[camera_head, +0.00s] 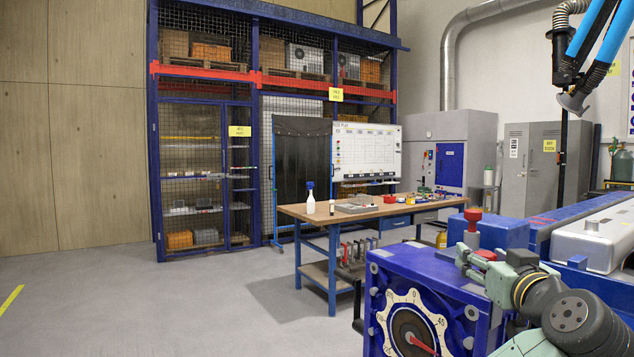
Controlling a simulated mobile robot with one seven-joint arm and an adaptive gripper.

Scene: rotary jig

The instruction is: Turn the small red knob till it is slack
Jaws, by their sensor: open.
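My gripper (466,262) is open, over the top of the jig and below the upright knob in the picture. I cannot tell whether its fingers are around or touching anything. The jig's front has a pale toothed dial (384,319) with numbers and a red pointer (422,345).
A wooden workbench (290,210) behind the jig holds a white spray bottle (310,200), a tray and small parts. A blue machine bed with a grey metal block (598,240) lies at the right. A blue mesh cage (200,150) stands behind. The left floor is clear.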

